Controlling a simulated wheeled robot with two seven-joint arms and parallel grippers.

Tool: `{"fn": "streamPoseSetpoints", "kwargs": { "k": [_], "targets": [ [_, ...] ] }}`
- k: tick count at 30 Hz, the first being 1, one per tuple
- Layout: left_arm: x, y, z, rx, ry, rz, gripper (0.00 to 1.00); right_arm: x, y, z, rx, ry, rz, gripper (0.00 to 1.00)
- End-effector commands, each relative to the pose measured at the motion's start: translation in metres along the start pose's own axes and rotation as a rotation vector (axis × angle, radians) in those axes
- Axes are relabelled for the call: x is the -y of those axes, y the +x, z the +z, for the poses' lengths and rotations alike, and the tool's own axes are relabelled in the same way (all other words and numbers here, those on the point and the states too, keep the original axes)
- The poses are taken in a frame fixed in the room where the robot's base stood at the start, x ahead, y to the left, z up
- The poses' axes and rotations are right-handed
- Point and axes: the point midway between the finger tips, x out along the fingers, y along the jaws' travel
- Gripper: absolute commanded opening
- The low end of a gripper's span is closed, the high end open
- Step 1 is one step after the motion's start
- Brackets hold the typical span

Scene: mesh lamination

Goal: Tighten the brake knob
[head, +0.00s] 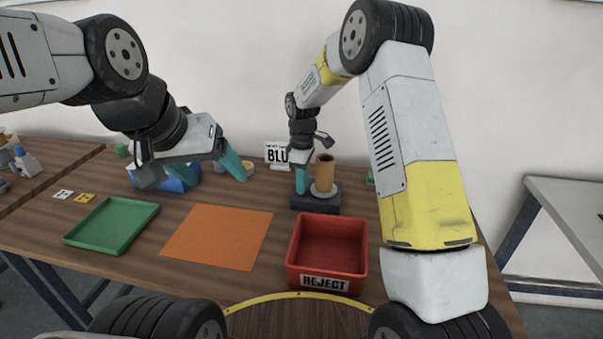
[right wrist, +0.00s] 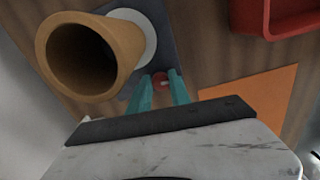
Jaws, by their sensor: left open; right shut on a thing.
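The red brake knob (right wrist: 160,79) sits at the edge of a dark base (head: 328,205) that carries a pale disc (head: 317,192) and an upright tan hollow cylinder (head: 324,172). In the right wrist view the teal fingers of my right gripper (right wrist: 162,88) stand on either side of the knob and are shut on it. In the head view my right gripper (head: 301,181) is at the left side of the base and the knob is hidden. My left gripper (head: 237,170) is open, above the table's back left, apart from the base.
A red REJECT bin (head: 327,281) stands in front of the base. An orange mat (head: 218,238) and a green tray (head: 112,226) lie to the left. A blue bin (head: 180,181) is under my left gripper. A BLU sign (head: 277,153) stands behind.

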Motion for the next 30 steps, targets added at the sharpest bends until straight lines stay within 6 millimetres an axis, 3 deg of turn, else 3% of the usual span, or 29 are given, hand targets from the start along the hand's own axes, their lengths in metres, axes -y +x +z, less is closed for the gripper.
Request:
{"fn": "streamPoseSetpoints", "kwargs": {
  "k": [30],
  "targets": [
    [0.0000, 0.0000, 0.0000, 0.000, 0.000, 0.000, 0.74, 0.0028, -0.0008, -0.0018, -0.001, 0.918, 0.001, 0.00]
  ]
}}
